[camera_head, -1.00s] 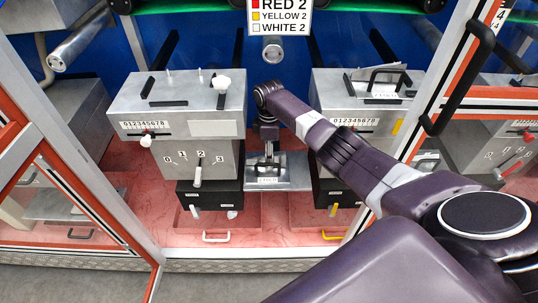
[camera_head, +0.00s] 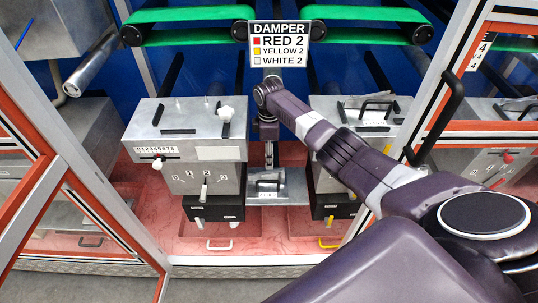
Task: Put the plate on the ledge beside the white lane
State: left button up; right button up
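My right arm reaches in from the right, and my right gripper (camera_head: 268,158) points down between two grey machines. It is seen nearly edge-on, so I cannot tell whether its fingers are open or shut. A grey metal ledge (camera_head: 295,188) spans the gap below it. A small plate-like piece (camera_head: 267,185) with a dark handle and a pale label shows at the ledge, under the fingertips. Whether the fingers touch it is unclear. I cannot make out a white lane marking on the ledge. My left gripper is not in view.
The left machine (camera_head: 190,140) has a number scale and a white knob on top. The right machine (camera_head: 345,112) carries a black handle and is partly hidden by my arm. A damper sign (camera_head: 279,44) hangs above. Framed red-and-white doors stand at both sides.

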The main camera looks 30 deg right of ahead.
notch_tip(320, 180, up, 3)
jog(key=shift+f+p, duration=0.2)
jog(key=shift+p, duration=0.6)
dwell(0.7)
